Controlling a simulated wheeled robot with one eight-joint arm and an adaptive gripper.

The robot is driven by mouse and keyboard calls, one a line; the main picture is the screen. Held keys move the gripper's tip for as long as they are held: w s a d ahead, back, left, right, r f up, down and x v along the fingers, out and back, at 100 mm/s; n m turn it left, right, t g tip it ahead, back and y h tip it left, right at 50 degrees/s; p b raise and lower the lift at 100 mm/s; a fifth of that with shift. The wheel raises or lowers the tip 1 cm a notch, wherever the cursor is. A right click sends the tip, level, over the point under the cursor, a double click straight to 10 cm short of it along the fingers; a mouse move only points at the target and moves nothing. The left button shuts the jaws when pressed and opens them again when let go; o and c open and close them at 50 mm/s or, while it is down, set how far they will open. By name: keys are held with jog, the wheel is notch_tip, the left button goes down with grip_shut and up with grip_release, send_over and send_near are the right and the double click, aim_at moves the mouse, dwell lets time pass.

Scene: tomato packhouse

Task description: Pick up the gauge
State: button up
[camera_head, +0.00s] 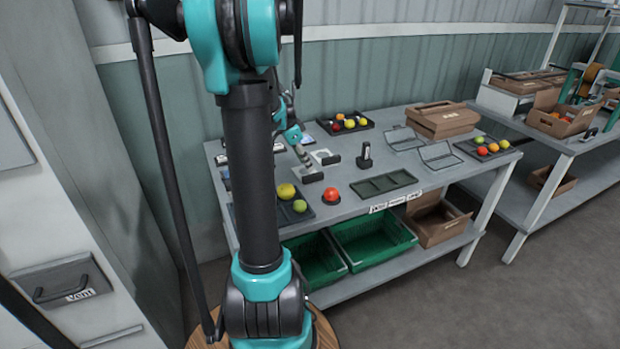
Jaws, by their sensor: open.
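A small dark and pale item (330,157) lies just right of my gripper.
Green crates (372,240) sit on the lower shelf. Another table stands right.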

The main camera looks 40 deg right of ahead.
aim_at(312, 175)
jog(key=shift+x, duration=3.7)
jog(key=shift+w+d, duration=0.15)
jog(key=shift+w, duration=0.05)
jog(key=shift+r, duration=0.1)
jog(key=shift+c, duration=0.4)
grip_shut()
